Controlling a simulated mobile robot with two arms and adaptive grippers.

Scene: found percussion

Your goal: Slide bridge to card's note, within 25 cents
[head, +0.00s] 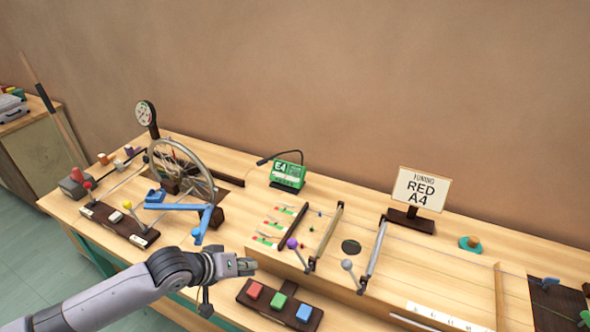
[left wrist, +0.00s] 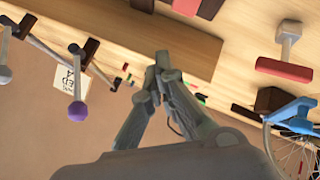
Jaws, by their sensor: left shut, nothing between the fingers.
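The card (head: 420,188) stands upright at the back right and reads "TUNING RED A4"; part of it shows in the left wrist view (left wrist: 68,81). The green tuner (head: 288,175) appears to display "E4". Two slanted bars (head: 328,236) (head: 376,250) cross the wooden sound board; which one is the bridge, I cannot tell. A purple-ball lever (head: 292,243) and a grey-ball lever (head: 348,265) stand beside them. My left gripper (head: 250,266) is shut and empty, left of the board, apart from both levers; its fingertips meet in the left wrist view (left wrist: 162,66). My right gripper is out of view.
Red, green and blue buttons (head: 279,303) sit on a dark base in front. A spoked wheel (head: 181,168) with a blue bracket (head: 180,207) stands left of the board. A ruled white strip (head: 440,318) lies at the front edge. A teal-based knob (head: 470,243) is at the right.

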